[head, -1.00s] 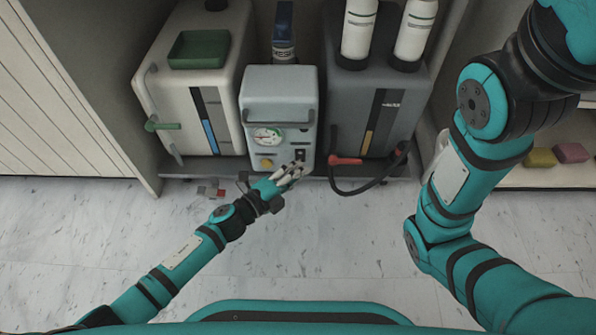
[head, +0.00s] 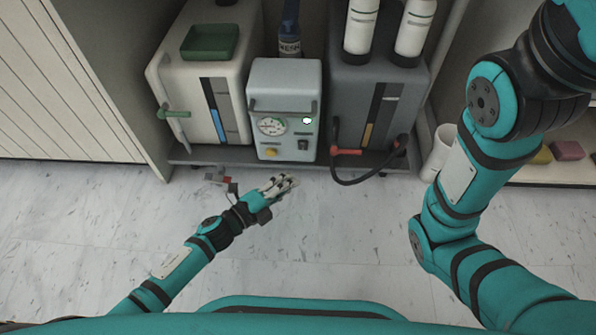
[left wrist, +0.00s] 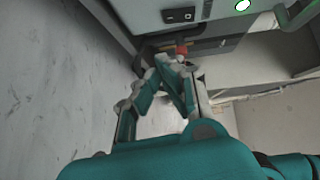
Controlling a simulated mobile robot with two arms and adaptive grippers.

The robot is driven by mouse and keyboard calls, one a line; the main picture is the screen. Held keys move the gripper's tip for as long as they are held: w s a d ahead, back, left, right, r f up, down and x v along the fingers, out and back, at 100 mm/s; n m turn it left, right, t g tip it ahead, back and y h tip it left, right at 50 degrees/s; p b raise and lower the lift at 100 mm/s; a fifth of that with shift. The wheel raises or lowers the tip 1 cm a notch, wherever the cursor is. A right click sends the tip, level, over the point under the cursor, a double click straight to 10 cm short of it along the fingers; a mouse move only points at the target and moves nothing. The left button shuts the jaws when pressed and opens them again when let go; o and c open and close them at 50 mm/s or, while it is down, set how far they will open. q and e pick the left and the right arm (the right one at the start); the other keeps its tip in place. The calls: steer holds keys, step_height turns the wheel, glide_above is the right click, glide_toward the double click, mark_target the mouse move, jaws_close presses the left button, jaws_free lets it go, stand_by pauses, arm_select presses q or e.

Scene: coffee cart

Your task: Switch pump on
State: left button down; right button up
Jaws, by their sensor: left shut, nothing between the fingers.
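The pump (head: 285,90) is a pale grey box with a dial gauge (head: 271,126), a yellow knob (head: 270,153) and a black rocker switch (head: 303,145) on its front. A small lamp (head: 307,120) above the switch glows bright with a green edge. The switch also shows near the top of the left wrist view (left wrist: 180,15), with the lit lamp (left wrist: 242,5) to its right. My left gripper (head: 292,180) is shut and empty, in front of and below the switch, apart from the pump. In the left wrist view its fingers (left wrist: 172,62) meet. My right gripper is out of view.
A white tank (head: 180,90) with a green tap stands left of the pump. A dark grey tank (head: 350,90) stands right, with a black hose (head: 350,182) and red handle (head: 346,151) in front. All stand on a low shelf. The floor in front is mostly clear.

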arm_select(q)
steer(key=v, duration=0.2)
steer(key=p+v, duration=0.1)
steer(key=f+v, duration=0.1)
steer(key=v, duration=0.1)
steer(key=shift+s+a+p, duration=0.25)
steer(key=shift+p, duration=0.1)
steer(key=shift+r, duration=0.1)
